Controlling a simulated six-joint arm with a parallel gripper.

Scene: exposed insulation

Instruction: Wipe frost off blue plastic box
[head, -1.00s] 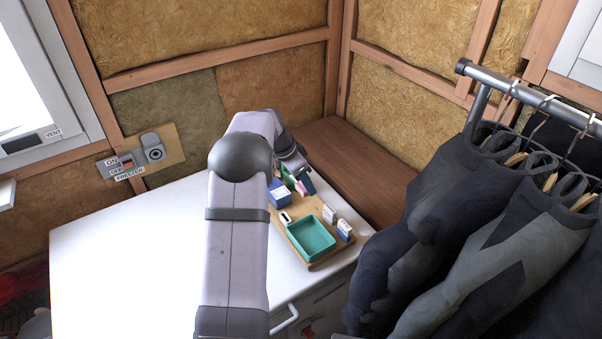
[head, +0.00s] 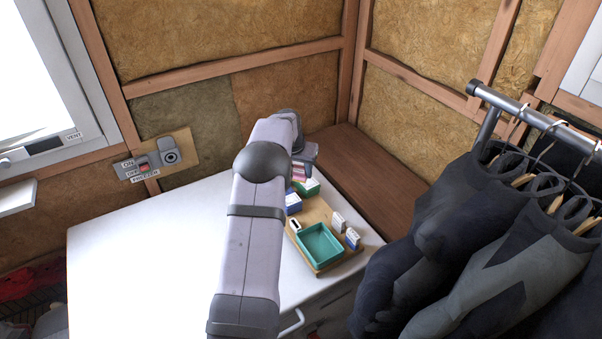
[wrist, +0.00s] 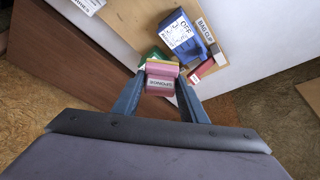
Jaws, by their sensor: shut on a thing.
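My gripper (wrist: 160,98) is shut on a pink sponge (wrist: 160,84) with a yellow layer and a "SPONGE" label, seen between the fingers in the wrist view. The sponge also shows in the head view (head: 299,172), close to my gripper (head: 304,162) at the board's far end. A blue plastic box (wrist: 186,40) lies ahead of the fingers in the wrist view, apart from the sponge. Its upper face is largely white with dark lettering; I cannot tell frost from label. In the head view the blue box (head: 293,204) is partly hidden by my arm.
A wooden board (head: 318,213) carries a teal tray (head: 320,258), a green block (head: 308,188), and small white-and-blue boxes (head: 352,239). A red item (wrist: 203,70) lies beside the blue box. Dark clothes (head: 450,220) hang at right. The white counter's (head: 130,260) left side is clear.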

